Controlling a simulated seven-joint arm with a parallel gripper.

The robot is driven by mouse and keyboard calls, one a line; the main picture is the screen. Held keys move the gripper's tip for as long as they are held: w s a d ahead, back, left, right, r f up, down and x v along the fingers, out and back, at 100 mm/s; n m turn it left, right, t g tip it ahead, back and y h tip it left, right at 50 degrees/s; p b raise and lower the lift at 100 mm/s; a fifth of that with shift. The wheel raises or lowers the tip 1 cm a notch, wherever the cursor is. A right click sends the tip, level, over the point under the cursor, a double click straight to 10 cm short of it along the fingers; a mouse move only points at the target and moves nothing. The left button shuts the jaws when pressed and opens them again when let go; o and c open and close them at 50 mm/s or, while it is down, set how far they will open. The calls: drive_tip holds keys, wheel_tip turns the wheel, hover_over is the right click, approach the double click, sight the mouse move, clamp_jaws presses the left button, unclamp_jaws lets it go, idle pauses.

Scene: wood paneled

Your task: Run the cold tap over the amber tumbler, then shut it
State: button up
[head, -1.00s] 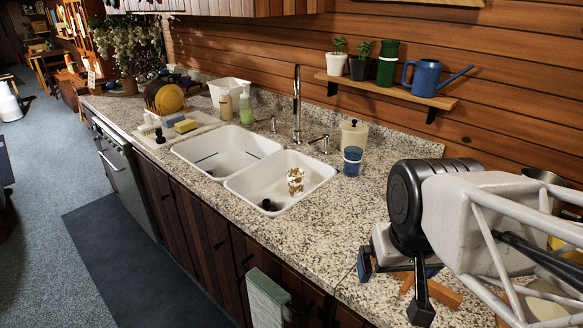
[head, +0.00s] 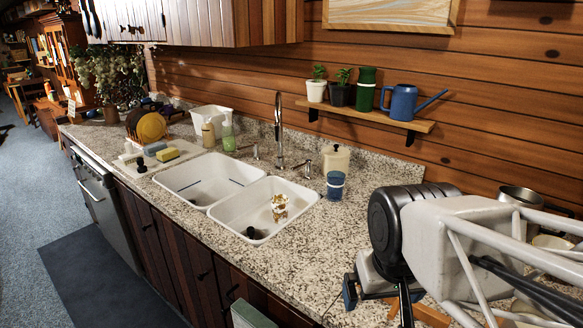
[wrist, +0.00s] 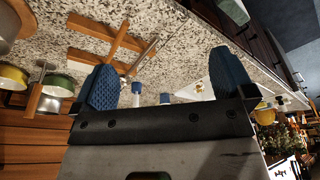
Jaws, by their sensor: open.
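The amber tumbler (head: 279,208) stands in the right basin of the white double sink (head: 222,222); it looks mottled gold and white. The tall chrome tap (head: 278,125) rises behind the basins, with a left handle (head: 255,151) and a right handle (head: 303,168). I cannot tell which handle is cold, or see any running water. My gripper (wrist: 166,80) is open and empty, with blue pads apart. In the head view it is low on the right, over the counter, well away from the tap and tumbler.
A blue cup (head: 335,186) and a cream canister (head: 336,160) stand right of the tap. Soap bottles (head: 228,135) are on its left. A shelf (head: 385,118) with plants and a watering can (head: 404,102) hangs above. A wooden trivet (wrist: 115,38) lies near my gripper. The counter front is clear.

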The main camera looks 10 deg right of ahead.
drive_tip(key=shift+c, duration=0.5)
drive_tip(key=shift+c, duration=1.2)
drive_tip(key=shift+w+r, duration=0.3)
drive_tip(key=shift+w, duration=0.1)
drive_tip(key=c, duration=0.5)
drive_tip(key=w+r, duration=0.2)
drive_tip(key=w, duration=0.4)
drive_tip(key=w+r+m, duration=0.1)
drive_tip(key=w+r, duration=0.1)
drive_tip(key=w, duration=0.4)
drive_tip(key=w+a+r+m+g+y, duration=0.1)
drive_tip(key=w+r, duration=0.2)
drive_tip(key=w, duration=0.3)
drive_tip(key=shift+c, duration=1.3)
drive_tip(key=w+f+m+g+y, duration=0.1)
drive_tip(key=w+m, duration=0.1)
drive_tip(key=w, duration=1.5)
drive_tip(key=w+f+m+g+y, duration=0.1)
drive_tip(key=w+f+m, duration=0.1)
drive_tip(key=w, duration=1.6)
drive_tip(key=w+f+m+y, duration=0.1)
drive_tip(key=w+f, duration=0.4)
drive_tip(key=w, duration=0.4)
drive_tip(key=w+a+f+m+g+y, duration=0.1)
drive_tip(key=w+f, duration=0.4)
drive_tip(key=w, duration=0.4)
drive_tip(key=shift+w+f+m, duration=0.15)
drive_tip(key=shift+f+m, duration=0.15)
drive_tip(key=shift+f, duration=0.1)
drive_tip(key=shift+f, duration=0.1)
